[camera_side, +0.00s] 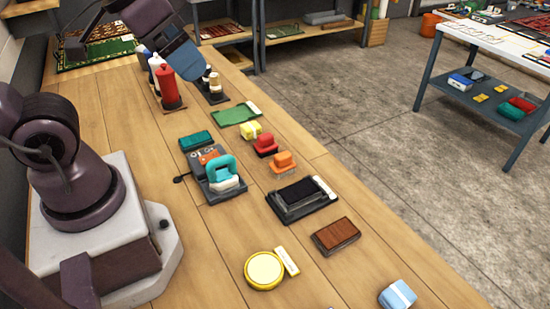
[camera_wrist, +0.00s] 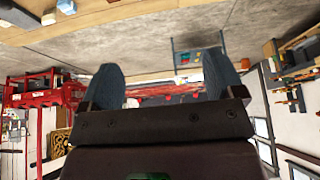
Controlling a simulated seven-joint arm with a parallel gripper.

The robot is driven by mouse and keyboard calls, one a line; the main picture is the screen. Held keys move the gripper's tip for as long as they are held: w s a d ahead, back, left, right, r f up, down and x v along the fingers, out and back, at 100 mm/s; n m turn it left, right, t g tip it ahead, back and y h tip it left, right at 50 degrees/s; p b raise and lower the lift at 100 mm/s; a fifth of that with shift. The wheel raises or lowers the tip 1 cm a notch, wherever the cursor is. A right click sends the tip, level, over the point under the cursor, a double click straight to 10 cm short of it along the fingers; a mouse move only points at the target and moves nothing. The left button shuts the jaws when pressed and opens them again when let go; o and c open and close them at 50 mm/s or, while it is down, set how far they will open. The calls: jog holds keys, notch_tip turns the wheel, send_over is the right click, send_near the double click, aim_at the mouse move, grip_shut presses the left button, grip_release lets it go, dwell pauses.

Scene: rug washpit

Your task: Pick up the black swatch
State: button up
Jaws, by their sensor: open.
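A black swatch (camera_side: 297,192) lies on a dark tray (camera_side: 318,204) with a white label strip, near the middle of the wooden bench in the side view. My gripper (camera_side: 208,77) is high at the top of the side view, well apart from the swatch, above the far part of the bench. In the wrist view my gripper (camera_wrist: 162,82) shows two blue-grey fingers spread apart with nothing between them. The swatch cannot be made out in the wrist view, which looks out across the room.
A red bottle (camera_side: 172,88) and other bottles stand near my gripper. A teal-handled tool (camera_side: 222,168), red block (camera_side: 265,146) and orange block (camera_side: 284,161) sit left of and behind the swatch. A brown block (camera_side: 336,234) and yellow round tin (camera_side: 264,270) lie nearer. The bench's right edge borders open floor.

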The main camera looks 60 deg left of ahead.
jog(key=w+d+f+g, duration=0.2)
jog(key=w+f+g, duration=0.3)
jog(key=w+f, duration=0.4)
send_over(299, 191)
notch_tip(299, 191, down, 11)
jog(key=shift+g, duration=0.3)
jog(key=f, duration=0.7)
jog(key=shift+s+a, duration=0.25)
jog(key=shift+a, duration=0.05)
jog(key=shift+w+d+f, duration=0.15)
jog(key=shift+f, duration=1.3)
jog(key=shift+w+d+f, duration=0.1)
jog(key=shift+f, duration=1.35)
jog(key=c, duration=1)
jog(key=shift+r, duration=0.1)
